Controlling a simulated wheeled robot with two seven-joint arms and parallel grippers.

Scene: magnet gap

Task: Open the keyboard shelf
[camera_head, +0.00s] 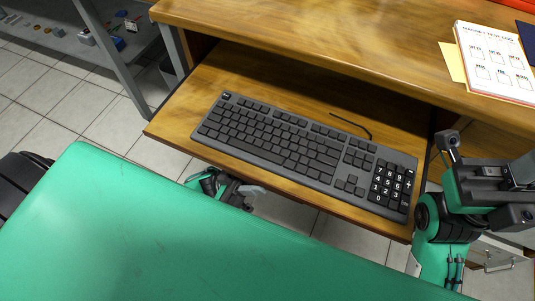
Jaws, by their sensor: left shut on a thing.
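The wooden keyboard shelf (185,108) stands out from under the desk, with its front edge facing me. A dark grey keyboard (305,150) lies on it. My left gripper (243,184) is at the shelf's front edge, left of the middle, and is shut on the shelf there. Its grip is small and partly hidden under the edge. My right arm's dark end (490,190) is beside the shelf's right end; I cannot tell whether its jaws are open or shut.
The wooden desk top (300,35) overhangs the shelf's back, with printed papers (497,65) at its right. A grey metal rack (115,50) with small items stands at the upper left. A drawer handle (498,262) shows at the lower right.

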